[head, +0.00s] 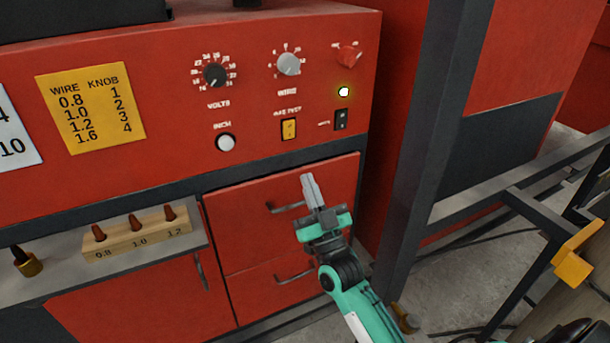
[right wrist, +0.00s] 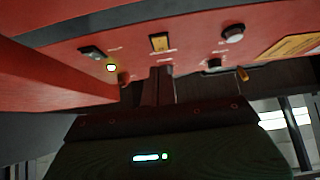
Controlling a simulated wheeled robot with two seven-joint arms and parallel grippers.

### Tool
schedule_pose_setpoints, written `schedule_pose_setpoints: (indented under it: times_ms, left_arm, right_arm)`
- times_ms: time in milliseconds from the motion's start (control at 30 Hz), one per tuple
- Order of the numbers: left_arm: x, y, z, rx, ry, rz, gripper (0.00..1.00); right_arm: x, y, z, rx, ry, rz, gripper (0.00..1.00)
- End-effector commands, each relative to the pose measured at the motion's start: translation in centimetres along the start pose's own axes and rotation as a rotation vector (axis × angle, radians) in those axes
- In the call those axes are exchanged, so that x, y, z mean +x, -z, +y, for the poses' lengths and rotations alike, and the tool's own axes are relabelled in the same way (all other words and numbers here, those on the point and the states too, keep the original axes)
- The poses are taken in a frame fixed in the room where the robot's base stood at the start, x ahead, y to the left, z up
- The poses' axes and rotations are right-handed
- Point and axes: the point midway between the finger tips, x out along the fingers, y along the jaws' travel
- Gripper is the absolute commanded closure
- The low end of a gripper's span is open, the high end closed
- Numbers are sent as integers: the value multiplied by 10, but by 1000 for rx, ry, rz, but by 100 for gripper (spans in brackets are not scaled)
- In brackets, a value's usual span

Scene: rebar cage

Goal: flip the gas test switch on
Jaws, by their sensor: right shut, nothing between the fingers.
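The gas test switch is a small yellow rocker (head: 289,129) on the red panel, under the wire knob. It also shows in the right wrist view as a yellow rectangle (right wrist: 159,42), where the panel appears turned over. I cannot tell which way the rocker is tipped. My right gripper (head: 308,180) is shut and empty. In the head view its fingertips point up, below the switch and slightly right of it, in front of the drawers and apart from the switch. In the right wrist view the dark fingers (right wrist: 157,84) point toward the switch. My left gripper is not in view.
Beside the switch are a white inch button (head: 225,142), a black switch (head: 341,120) and a lit lamp (head: 344,91). A drawer handle (head: 285,207) is close to my right gripper. A wooden nozzle block (head: 137,240) stands left on the shelf. A dark post (head: 432,130) stands right.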

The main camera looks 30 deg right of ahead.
Motion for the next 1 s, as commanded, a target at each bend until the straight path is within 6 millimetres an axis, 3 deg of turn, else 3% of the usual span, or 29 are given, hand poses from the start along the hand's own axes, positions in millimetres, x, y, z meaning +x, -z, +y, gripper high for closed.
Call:
schedule_pose_setpoints:
  times_ms: [33,167,500,867,1000]
  left_arm:
    - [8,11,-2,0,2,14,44]
    - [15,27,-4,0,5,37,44]
    - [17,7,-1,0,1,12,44]
    - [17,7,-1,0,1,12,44]
    - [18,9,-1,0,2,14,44]
  right_arm:
    - [-13,-5,0,0,0,-3,100]
    - [-30,-8,0,2,0,-2,100]
    - [-41,-7,0,1,0,-1,100]
    - [-41,-8,0,1,0,-1,100]
    - [-48,-28,-1,-1,6,-49,100]
